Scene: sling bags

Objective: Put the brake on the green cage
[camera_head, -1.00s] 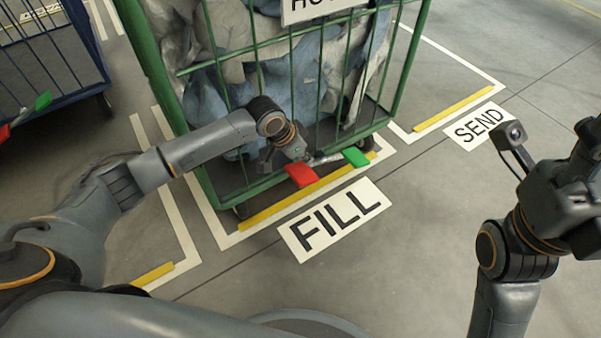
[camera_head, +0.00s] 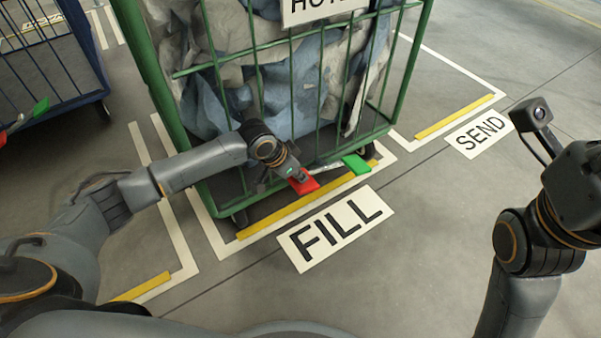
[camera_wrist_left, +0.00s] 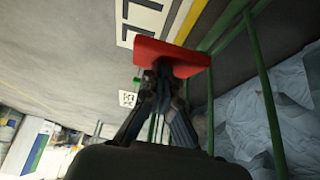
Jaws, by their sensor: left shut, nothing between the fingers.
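The green cage (camera_head: 190,120) stands on the FILL bay and holds grey and blue cloth bags (camera_head: 300,85). At its lower front edge is a brake bar with a red pedal (camera_head: 308,186) and a green pedal (camera_head: 356,164). My left gripper (camera_head: 299,180) is shut and empty, with its fingertips at the red pedal. In the left wrist view the fingertips (camera_wrist_left: 160,72) meet the near edge of the red pedal (camera_wrist_left: 172,55); they appear to touch it. My right arm shows at the right, but its fingers are not in view.
A blue cage (camera_head: 60,70) with its own green pedal (camera_head: 40,107) stands at the left. The FILL sign (camera_head: 336,227) and yellow strip (camera_head: 305,200) lie before the green cage. The SEND sign (camera_head: 481,134) marks the right bay, whose visible floor is clear.

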